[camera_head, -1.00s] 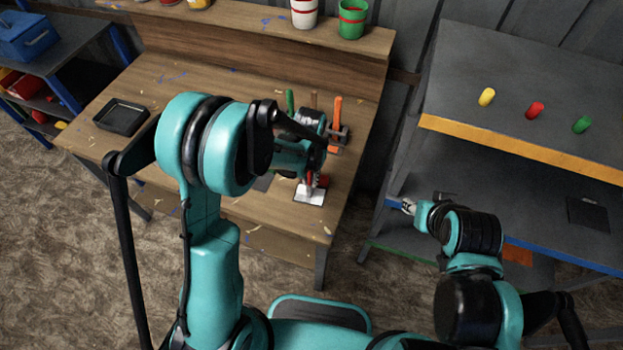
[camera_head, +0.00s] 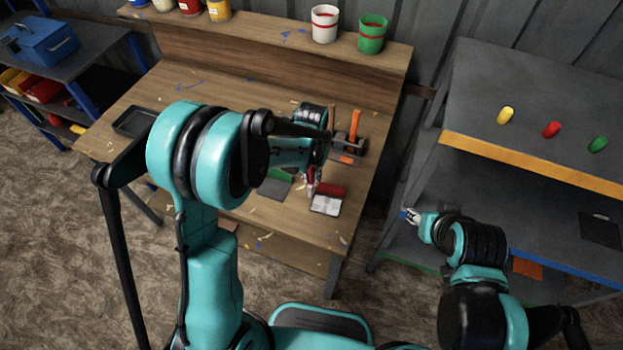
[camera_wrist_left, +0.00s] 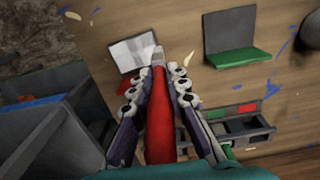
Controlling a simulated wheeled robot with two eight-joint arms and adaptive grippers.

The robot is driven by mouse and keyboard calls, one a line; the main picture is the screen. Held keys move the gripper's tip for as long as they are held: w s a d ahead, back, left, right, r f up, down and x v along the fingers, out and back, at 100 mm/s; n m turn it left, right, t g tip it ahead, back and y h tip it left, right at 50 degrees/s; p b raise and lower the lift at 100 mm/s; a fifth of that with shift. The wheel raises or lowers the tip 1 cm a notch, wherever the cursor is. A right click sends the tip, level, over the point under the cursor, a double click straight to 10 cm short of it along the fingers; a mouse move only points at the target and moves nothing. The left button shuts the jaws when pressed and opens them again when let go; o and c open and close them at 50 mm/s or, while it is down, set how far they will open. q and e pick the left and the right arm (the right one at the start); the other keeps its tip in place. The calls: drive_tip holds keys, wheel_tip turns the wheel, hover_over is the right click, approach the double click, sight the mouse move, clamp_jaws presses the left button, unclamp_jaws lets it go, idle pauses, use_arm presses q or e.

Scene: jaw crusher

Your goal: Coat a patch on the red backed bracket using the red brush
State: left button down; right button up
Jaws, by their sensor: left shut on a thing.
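The red backed bracket (camera_head: 332,190) lies on the wooden bench, its upright red and its flat plate bearing a pale grey-white patch (camera_head: 326,205). The patch also shows in the left wrist view (camera_wrist_left: 132,52), on a dark-edged plate. My left gripper (camera_wrist_left: 158,80) is shut on the red brush (camera_wrist_left: 160,120), its pale tip at the patch's right edge in that view; I cannot tell whether it touches. In the head view the left gripper (camera_head: 312,182) is just left of the bracket, partly hidden by my arm. My right gripper (camera_head: 411,215) is away by the shelf, its jaws unclear.
A green backed bracket (camera_head: 280,181) lies left of the red one. A brush holder (camera_wrist_left: 240,126) with an orange-handled brush (camera_head: 354,125) stands behind. A black tray (camera_head: 135,122) is at the bench's left. White (camera_head: 324,25) and green (camera_head: 372,35) pots stand on the ledge.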

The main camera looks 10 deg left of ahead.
use_arm(q)
drive_tip(key=shift+a+r, duration=0.1)
drive_tip(key=shift+r, duration=0.45)
drive_tip(key=shift+r+p, duration=0.95)
drive_tip(key=shift+r, duration=0.25)
